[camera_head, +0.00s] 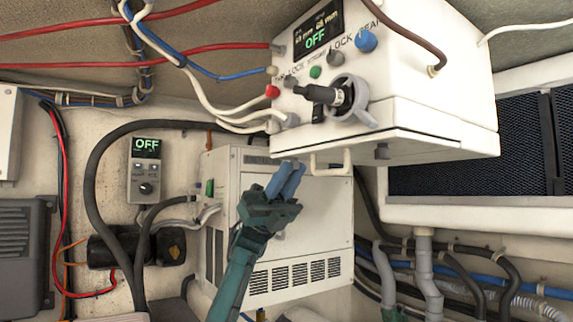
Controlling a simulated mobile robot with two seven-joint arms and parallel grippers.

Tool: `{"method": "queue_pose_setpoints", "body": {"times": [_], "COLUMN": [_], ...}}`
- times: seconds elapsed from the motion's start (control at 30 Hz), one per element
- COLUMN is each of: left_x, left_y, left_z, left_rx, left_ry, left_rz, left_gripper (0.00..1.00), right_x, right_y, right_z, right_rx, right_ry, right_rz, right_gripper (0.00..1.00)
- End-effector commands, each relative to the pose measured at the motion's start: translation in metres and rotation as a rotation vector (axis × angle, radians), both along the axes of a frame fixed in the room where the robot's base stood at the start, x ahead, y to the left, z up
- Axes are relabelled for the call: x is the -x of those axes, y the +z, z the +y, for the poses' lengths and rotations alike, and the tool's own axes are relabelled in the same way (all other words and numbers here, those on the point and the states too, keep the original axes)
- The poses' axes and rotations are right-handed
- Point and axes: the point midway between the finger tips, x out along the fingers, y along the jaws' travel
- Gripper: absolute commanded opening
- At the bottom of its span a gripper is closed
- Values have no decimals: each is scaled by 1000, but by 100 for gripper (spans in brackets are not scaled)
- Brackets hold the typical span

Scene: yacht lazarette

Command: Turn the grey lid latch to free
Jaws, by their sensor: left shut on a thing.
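My left gripper (290,171) reaches up from below, in front of the grey-white cabinet. Its two blue fingers are close together beside the lower left corner of the white overhead box (440,85). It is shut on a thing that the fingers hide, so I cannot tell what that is. A white bar handle (332,172) hangs under the box just right of the fingertips, apart from them. My right gripper is not in view.
The box front carries a display (317,32) reading OFF, coloured buttons, and a black plug in a grey ring (348,98). A louvred cabinet (320,215) stands behind my gripper. Cables and hoses run at left and lower right. A small OFF meter (146,170) hangs at left.

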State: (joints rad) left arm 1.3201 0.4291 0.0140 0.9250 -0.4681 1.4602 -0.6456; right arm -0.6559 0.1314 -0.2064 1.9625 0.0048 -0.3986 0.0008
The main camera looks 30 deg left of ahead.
Motion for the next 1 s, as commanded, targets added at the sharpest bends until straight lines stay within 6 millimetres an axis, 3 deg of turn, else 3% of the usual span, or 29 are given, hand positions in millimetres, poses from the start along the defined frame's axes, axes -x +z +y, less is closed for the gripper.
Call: {"method": "queue_pose_setpoints", "body": {"times": [0.43,1.0], "left_x": [-4,-5], "left_y": [0,-1], "left_z": [-3,-3], "left_rx": [-1,-2], "left_ry": [-277,-337], "left_rz": [-1,0], "left_gripper": [0,0], "right_x": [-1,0], "right_y": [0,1], "right_z": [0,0], "right_rx": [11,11], "right_ry": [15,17], "right_rz": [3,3], "right_gripper": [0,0]}}
